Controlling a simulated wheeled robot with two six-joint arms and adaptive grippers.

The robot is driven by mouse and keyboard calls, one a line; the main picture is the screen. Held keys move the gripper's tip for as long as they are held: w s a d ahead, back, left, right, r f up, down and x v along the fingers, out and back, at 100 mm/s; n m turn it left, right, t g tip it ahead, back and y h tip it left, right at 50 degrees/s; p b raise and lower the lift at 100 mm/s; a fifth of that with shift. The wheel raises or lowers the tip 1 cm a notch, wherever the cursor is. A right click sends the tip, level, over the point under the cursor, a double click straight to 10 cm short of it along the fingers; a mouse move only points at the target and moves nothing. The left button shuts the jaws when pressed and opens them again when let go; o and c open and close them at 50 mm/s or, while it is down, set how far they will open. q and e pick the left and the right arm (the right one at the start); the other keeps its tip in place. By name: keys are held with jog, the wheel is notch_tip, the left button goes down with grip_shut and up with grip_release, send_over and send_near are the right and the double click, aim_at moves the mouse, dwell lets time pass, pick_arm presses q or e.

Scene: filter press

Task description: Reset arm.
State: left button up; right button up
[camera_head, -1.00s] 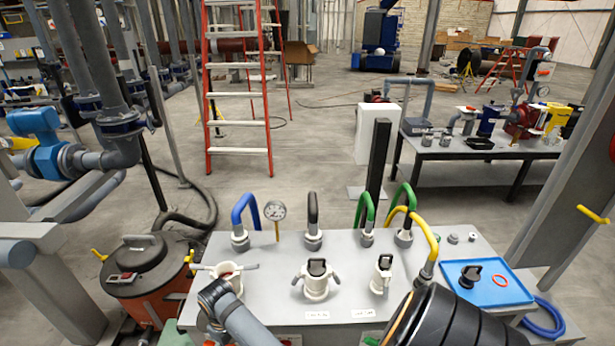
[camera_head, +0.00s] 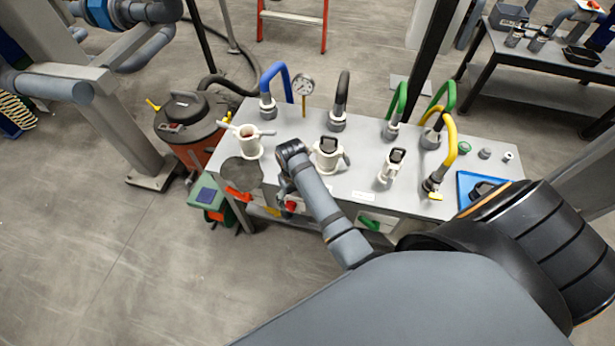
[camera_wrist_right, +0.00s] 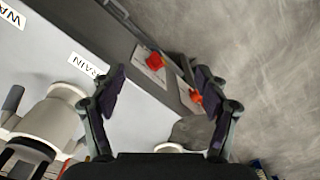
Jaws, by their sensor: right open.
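My right arm comes in from the lower right in the head view and reaches over the front edge of the grey bench (camera_head: 365,165). My right gripper (camera_head: 285,187) is small and partly hidden there, close to the bench front. In the right wrist view my right gripper (camera_wrist_right: 160,95) shows two dark fingers wide apart with nothing between them held. Red handles (camera_wrist_right: 155,62) on the bench front lie beyond the fingers. My left gripper is in neither view.
White couplings (camera_head: 327,155) and coloured hoses (camera_head: 275,85) stand on the bench. An orange drum (camera_head: 190,125) stands left of it, with a green box (camera_head: 210,197) near its front corner. A blue tray (camera_head: 472,185) lies at the right end. Floor at the lower left is clear.

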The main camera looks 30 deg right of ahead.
jog(key=shift+a, duration=0.15)
jog(key=s+d+f, duration=0.2)
jog(key=s+f, duration=0.4)
jog(key=f, duration=0.5)
jog(key=s+d+f, duration=0.1)
jog(key=s+f, duration=0.4)
jog(key=f, duration=0.6)
jog(key=s+d+f, duration=0.2)
jog(key=s+f, duration=0.1)
jog(key=s, duration=0.4)
jog(key=s+d+f, duration=0.2)
jog(key=s+f, duration=0.2)
jog(key=s, duration=0.4)
jog(key=s+d+f+t, duration=0.1)
jog(key=s+f, duration=0.3)
jog(key=s, duration=0.4)
jog(key=shift+s+d+h, duration=0.15)
jog(key=shift+d+h, duration=0.25)
jog(key=shift+d, duration=0.4)
